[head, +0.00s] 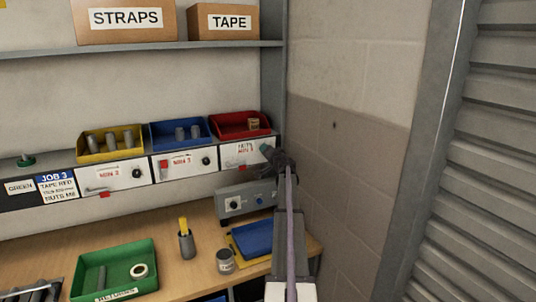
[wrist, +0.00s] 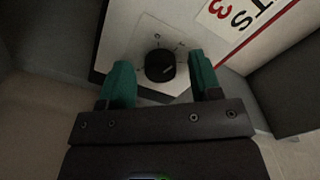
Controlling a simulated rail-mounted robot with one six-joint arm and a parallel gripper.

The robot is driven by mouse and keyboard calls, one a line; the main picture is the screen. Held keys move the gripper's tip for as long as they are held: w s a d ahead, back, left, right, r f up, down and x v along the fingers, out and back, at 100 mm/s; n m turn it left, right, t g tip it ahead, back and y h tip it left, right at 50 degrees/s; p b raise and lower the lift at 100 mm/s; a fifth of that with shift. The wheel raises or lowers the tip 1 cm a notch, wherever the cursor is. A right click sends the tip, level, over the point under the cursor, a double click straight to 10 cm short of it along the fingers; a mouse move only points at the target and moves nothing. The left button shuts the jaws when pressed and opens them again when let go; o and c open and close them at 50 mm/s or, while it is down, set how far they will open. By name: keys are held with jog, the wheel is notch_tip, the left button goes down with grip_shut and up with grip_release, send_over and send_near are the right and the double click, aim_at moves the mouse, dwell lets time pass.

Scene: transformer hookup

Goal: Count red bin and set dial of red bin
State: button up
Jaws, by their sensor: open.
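The red bin (head: 226,131) stands at the right end of the upper ledge in the head view. One small tan, can-like item (head: 253,124) shows inside it; the front wall may hide more. Below the bin is a white panel with a label (head: 243,150), too small to read surely. My gripper (head: 270,152) is at the right end of that panel and hides its dial. In the wrist view, my gripper (wrist: 160,60) is open, its teal fingers on either side of a black dial (wrist: 160,68). I cannot tell whether they touch it.
A yellow bin (head: 109,153) and a blue bin (head: 180,145) with grey cylinders stand to the left, each above a dial panel. A grey control box (head: 240,203) sits below. A green tray (head: 114,270), pencil cup (head: 187,244) and jar (head: 225,261) stand on the bench.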

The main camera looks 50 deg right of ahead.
jog(key=shift+s, duration=0.1)
jog(key=v, duration=1)
jog(key=shift+s+a, duration=0.2)
jog(key=shift+s, duration=0.1)
jog(key=s+a+f+n+g+y, duration=0.1)
jog(key=a+f+n+g+y, duration=0.3)
jog(key=a, duration=1.1)
jog(key=s+a+f+n+g+y, duration=0.15)
jog(key=a+f+g+y, duration=0.35)
jog(key=a, duration=1)
jog(key=s+a+f+n+g+y, duration=0.1)
jog(key=a+f+n+g+y, duration=0.2)
jog(key=a+f, duration=0.8)
jog(key=s+a+r+n+g+h, duration=0.1)
jog(key=s+a+n, duration=0.1)
jog(key=a, duration=0.7)
jog(key=s+a+r+n+g+h, duration=0.1)
jog(key=s+a+n, duration=0.1)
jog(key=a, duration=0.8)
jog(key=s+a+n+g+h, duration=0.1)
jog(key=s+a+n+g, duration=0.1)
jog(key=a, duration=0.8)
jog(key=shift+s+a+r+n+h, duration=0.2)
jog(key=shift+s+r+n+h, duration=0.25)
jog(key=shift+s, duration=0.35)
